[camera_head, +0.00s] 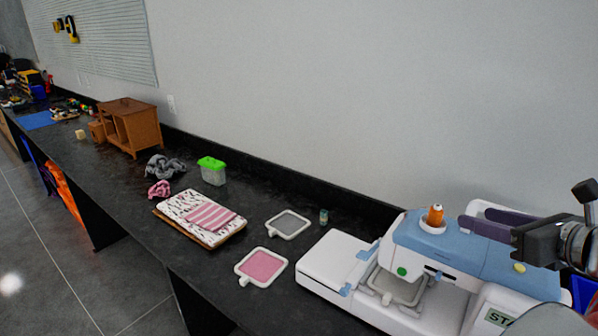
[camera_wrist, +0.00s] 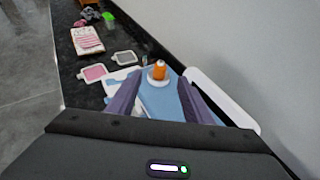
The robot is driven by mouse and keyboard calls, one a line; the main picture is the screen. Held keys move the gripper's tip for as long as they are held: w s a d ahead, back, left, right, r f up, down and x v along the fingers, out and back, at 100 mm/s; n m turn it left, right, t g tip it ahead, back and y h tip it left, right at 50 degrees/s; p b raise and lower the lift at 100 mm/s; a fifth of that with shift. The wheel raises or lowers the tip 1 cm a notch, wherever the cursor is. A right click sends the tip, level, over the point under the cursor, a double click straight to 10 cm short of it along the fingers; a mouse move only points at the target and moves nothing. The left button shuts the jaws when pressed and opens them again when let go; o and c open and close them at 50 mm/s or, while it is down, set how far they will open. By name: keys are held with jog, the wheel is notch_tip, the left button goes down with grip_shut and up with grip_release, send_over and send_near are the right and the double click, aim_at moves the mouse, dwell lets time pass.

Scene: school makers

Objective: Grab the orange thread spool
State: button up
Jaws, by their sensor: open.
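The orange thread spool (camera_head: 435,215) stands upright on a white round base on top of the blue and white sewing machine (camera_head: 470,262). In the wrist view the spool (camera_wrist: 159,70) shows ahead of my gripper, between the lines of its two fingers. My gripper (camera_head: 474,226) is open and empty. Its purple-grey fingers reach in from the right, just right of the spool in the head view. In the wrist view the fingers (camera_wrist: 158,98) are spread to either side, with the spool beyond their tips. I see no contact with the spool.
The black worktop (camera_head: 225,260) runs along the wall. Left of the machine lie a pink hoop (camera_head: 262,266), a grey hoop (camera_head: 288,224), a small thread spool (camera_head: 323,216) and folded fabric (camera_head: 203,215). A green-lidded box (camera_head: 212,172) stands farther back.

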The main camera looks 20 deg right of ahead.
aim_at(440, 209)
jog(key=shift+w, duration=0.1)
jog(key=x, duration=0.8)
jog(key=shift+f, duration=0.1)
jog(key=shift+w+f, duration=0.1)
jog(key=shift+w, duration=0.1)
jog(key=shift+w, duration=0.1)
jog(key=shift+f+x, duration=0.15)
jog(key=shift+x, duration=1.1)
jog(key=shift+f+x, duration=0.15)
jog(key=shift+x, duration=1.1)
jog(key=shift+d, duration=0.1)
jog(key=shift+c, duration=0.4)
jog(key=c, duration=1)
jog(key=shift+r, duration=0.1)
